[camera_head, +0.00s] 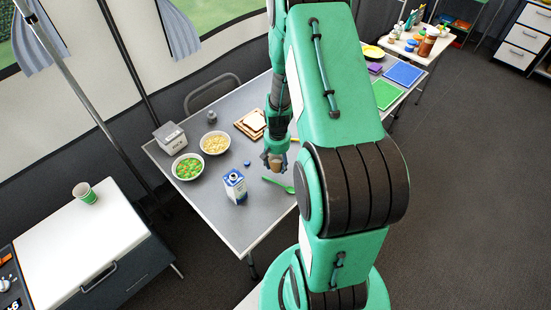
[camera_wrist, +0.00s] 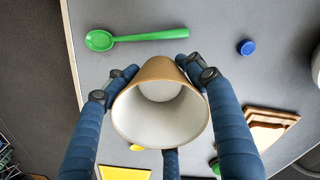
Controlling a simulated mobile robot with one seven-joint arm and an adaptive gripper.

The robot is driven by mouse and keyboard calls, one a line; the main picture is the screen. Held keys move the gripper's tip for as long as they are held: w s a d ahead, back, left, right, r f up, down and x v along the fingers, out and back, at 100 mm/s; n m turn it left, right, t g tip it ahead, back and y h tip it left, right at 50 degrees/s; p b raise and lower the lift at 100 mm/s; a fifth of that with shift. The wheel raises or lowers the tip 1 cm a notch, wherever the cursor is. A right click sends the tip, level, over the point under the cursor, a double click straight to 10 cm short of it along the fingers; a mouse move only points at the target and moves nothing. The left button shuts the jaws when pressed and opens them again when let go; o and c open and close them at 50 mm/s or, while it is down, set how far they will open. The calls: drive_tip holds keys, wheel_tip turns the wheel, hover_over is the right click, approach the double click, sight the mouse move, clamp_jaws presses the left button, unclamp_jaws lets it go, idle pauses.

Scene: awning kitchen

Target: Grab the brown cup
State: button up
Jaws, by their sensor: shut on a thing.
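The brown cup (camera_wrist: 160,68) is between the fingers of my gripper (camera_wrist: 160,84) in the wrist view. Its wide white mouth faces the camera. Blue fingers press on its left and right sides, and a third finger lies below it in the picture. In the head view the cup (camera_head: 276,163) shows small and brown at the end of my gripper (camera_head: 274,157), over the grey table (camera_head: 215,220). I cannot tell whether its base touches the table.
A green spoon (camera_head: 279,185), a blue cap (camera_head: 247,163) and a milk carton (camera_head: 235,188) are near the cup. Two bowls, of peas (camera_head: 187,167) and yellow food (camera_head: 215,143), stand to the left. Bread on boards (camera_head: 252,121) lies behind. The table's front left is clear.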

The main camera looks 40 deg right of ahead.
drive_tip(key=shift+s+a+r+p, duration=0.15)
drive_tip(key=shift+s+a, duration=0.45)
drive_tip(key=shift+s, duration=0.3)
drive_tip(key=shift+s+a+r+p, duration=0.15)
drive_tip(key=shift+s+a, duration=0.4)
drive_tip(key=shift+s, duration=0.3)
drive_tip(key=shift+s+f, duration=0.1)
drive_tip(key=shift+s, duration=0.05)
